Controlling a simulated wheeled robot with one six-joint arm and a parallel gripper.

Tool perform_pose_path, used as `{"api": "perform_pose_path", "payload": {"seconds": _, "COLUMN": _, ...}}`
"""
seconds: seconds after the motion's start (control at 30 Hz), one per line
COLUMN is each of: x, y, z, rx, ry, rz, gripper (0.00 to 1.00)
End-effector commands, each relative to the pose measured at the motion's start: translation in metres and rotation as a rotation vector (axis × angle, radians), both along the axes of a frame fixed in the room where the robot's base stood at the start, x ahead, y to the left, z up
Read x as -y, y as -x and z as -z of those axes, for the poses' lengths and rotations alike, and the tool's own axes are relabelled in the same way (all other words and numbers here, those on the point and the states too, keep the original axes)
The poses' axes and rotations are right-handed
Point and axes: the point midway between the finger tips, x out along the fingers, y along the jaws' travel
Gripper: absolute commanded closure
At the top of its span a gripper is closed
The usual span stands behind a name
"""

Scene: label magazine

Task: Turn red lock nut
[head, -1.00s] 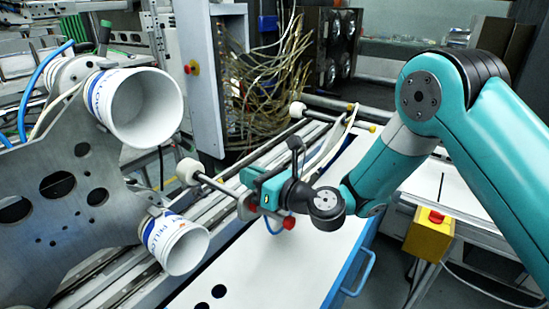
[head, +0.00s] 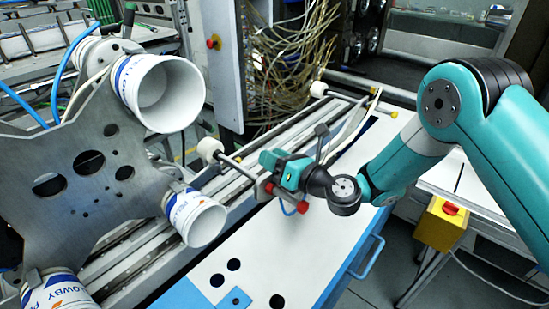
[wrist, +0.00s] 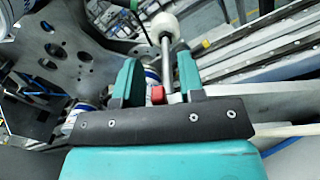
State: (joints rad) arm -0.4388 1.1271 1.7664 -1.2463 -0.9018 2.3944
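A small red lock nut (head: 268,188) sits on the bracket at the end of a metal rod, beside my gripper's tip in the head view. A second red knob (head: 303,207) is just right of it, below my wrist. In the wrist view a red nut (wrist: 158,95) shows between the two teal fingers of my gripper (wrist: 160,78), with visible gaps either side. My gripper is open and also shows in the head view (head: 270,174). Its dark base hides the lower part of the nut. I cannot tell which red knob the wrist view shows.
The metal rod (head: 228,160) with a white roller (head: 209,150) extends past my fingers. A metal plate (head: 75,165) carrying white cups (head: 196,219) stands at left. Rails run behind my gripper. A white panel (head: 265,262) lies below, mostly clear.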

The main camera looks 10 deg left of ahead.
Motion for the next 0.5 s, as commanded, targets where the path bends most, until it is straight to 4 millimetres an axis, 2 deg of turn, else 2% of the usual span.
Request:
{"api": "perform_pose_path", "payload": {"seconds": 0.27, "x": 0.005, "y": 0.003, "z": 0.002, "rx": -0.002, "ry": 0.002, "rz": 0.0, "gripper": 0.64}}
{"api": "perform_pose_path", "payload": {"seconds": 0.5, "x": 0.038, "y": 0.019, "z": 0.009, "rx": -0.001, "ry": 0.002, "rz": 0.002, "gripper": 0.64}}
